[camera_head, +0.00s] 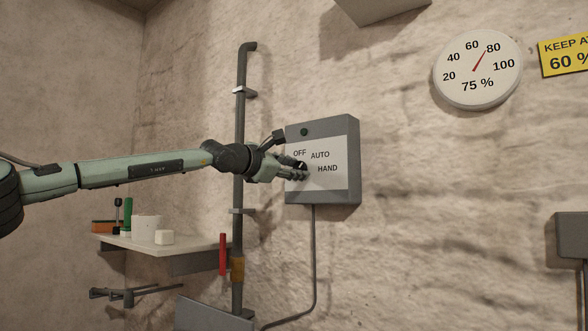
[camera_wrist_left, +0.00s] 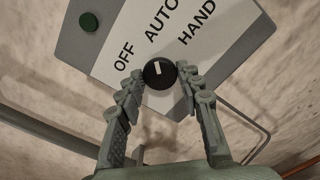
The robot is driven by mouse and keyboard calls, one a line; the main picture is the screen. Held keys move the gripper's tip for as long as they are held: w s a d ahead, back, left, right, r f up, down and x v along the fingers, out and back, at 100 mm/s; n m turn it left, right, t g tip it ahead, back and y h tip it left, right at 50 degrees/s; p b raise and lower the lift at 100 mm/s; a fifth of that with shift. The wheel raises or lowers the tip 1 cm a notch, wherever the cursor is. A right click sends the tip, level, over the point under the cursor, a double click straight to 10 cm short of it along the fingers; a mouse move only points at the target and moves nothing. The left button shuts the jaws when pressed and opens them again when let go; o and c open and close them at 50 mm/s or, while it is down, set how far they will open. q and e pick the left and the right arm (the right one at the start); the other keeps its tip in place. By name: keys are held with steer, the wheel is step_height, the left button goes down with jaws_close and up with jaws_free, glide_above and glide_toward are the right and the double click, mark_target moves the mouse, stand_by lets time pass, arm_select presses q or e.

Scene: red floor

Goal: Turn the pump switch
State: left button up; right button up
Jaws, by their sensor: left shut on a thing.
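The pump switch is a round black knob (camera_wrist_left: 165,83) with a white pointer line, on a grey control box (camera_head: 355,165) with a white label plate (camera_head: 325,185). The plate reads OFF, AUTO and HAND around the knob. In the left wrist view the white line points up, roughly toward AUTO. My left gripper (camera_head: 300,171) reaches the plate from the left and is shut on the knob, one finger on each side in the wrist view (camera_wrist_left: 159,75). In the head view the fingers partly hide the knob. My right gripper is not in view.
A green button (camera_head: 304,132) sits at the box's top. A vertical pipe (camera_head: 240,120) runs behind my left wrist. A shelf (camera_head: 190,244) with small items is below my arm. A round gauge (camera_head: 478,90) and a yellow sign (camera_head: 565,57) are on the wall to the right.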

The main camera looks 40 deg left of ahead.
arm_select(q)
steer(key=shift+m, duration=0.3)
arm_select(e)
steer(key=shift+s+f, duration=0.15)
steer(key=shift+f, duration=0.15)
arm_select(q)
steer(key=o, duration=1.1)
steer(key=shift+o, duration=0.2)
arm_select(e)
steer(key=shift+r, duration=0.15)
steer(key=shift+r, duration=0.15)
arm_select(q)
steer(key=s+d, duration=0.1)
steer(key=s, duration=1.1)
steer(key=shift+d, duration=0.15)
